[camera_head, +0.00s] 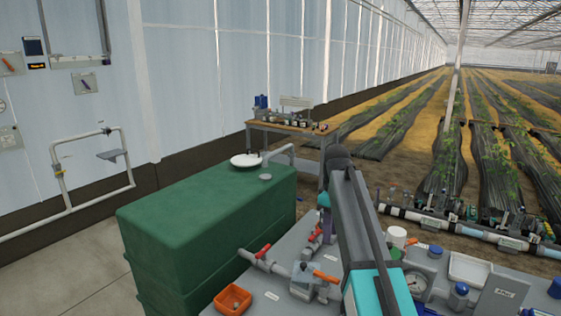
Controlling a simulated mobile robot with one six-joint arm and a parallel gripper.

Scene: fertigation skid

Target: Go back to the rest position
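My arm rises from the bottom of the head view, right of the middle. A teal section is at the bottom edge, a long grey link leans up and left, and a dark rounded joint is at its top. My gripper does not show; its fingers are out of sight, so I cannot see whether it holds anything. The grey skid top (277,283) lies below and around the arm.
Left of my arm are red-handled valve piping (262,252), an orange-handled valve (326,277) and an orange bin (233,300). Right of it are a gauge (415,283) and a white tray (469,269). A green tank (205,222) and a wooden bench (286,128) stand beyond.

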